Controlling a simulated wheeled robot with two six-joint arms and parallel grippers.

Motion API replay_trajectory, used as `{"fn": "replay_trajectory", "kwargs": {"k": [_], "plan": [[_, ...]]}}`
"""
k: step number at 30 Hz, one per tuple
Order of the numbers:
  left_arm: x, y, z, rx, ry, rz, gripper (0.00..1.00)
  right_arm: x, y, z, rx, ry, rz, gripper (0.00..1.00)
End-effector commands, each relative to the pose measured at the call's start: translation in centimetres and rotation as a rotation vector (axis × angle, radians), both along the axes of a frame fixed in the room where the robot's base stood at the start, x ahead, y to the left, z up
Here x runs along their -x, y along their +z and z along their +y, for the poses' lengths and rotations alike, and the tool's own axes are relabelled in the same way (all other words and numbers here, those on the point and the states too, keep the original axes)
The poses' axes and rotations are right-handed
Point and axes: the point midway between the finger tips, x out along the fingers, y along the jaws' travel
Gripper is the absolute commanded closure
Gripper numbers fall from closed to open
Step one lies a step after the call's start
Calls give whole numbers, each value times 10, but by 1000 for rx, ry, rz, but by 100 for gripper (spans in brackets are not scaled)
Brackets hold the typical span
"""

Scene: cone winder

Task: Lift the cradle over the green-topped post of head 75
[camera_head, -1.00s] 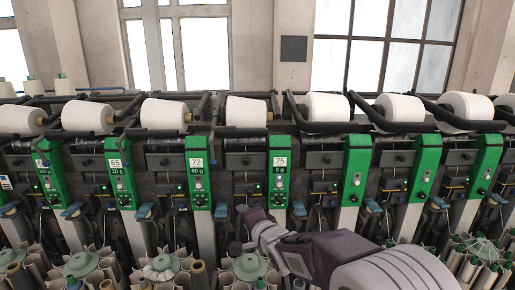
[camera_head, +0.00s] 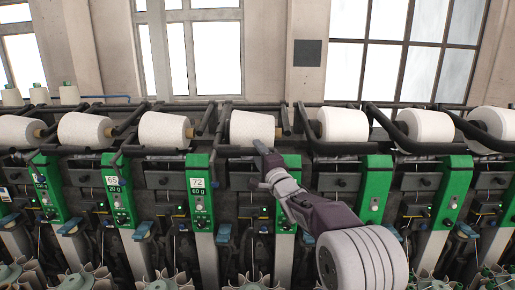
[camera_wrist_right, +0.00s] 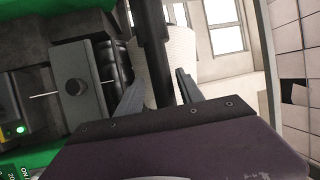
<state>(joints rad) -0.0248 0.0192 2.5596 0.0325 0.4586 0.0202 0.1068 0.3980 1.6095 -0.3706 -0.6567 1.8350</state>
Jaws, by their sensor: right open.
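The green-topped post of head 75 (camera_head: 292,161) is partly covered by my right gripper and wrist, which hide its number label. The white yarn package (camera_head: 252,128) of this head sits behind the gripper. The cradle's dark arm (camera_head: 284,120) shows beside the package's right end. My right gripper (camera_head: 263,152) is open, raised in front of the package. In the right wrist view a dark bar (camera_wrist_right: 151,45), apparently part of the cradle, runs between the open fingers (camera_wrist_right: 158,93), with the white package behind it. Contact with the bar cannot be told. My left gripper is not in view.
Neighbouring heads stand close on both sides, with the green post of head 72 (camera_head: 200,200) to the left and another green post (camera_head: 374,190) to the right.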

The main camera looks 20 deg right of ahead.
Motion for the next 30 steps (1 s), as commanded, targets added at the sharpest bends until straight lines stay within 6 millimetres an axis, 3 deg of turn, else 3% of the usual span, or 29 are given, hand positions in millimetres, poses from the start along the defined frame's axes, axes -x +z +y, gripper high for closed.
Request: {"fn": "replay_trajectory", "kwargs": {"k": [4,11,15,16,30], "plan": [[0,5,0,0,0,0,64,-11,2,1,0,0,1,56],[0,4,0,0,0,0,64,-12,2,1,0,-1,0,56],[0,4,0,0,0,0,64,-11,2,1,0,0,1,95],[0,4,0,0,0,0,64,-11,1,1,0,0,1,100],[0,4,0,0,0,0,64,-11,0,2,1,1,5,100]]}}
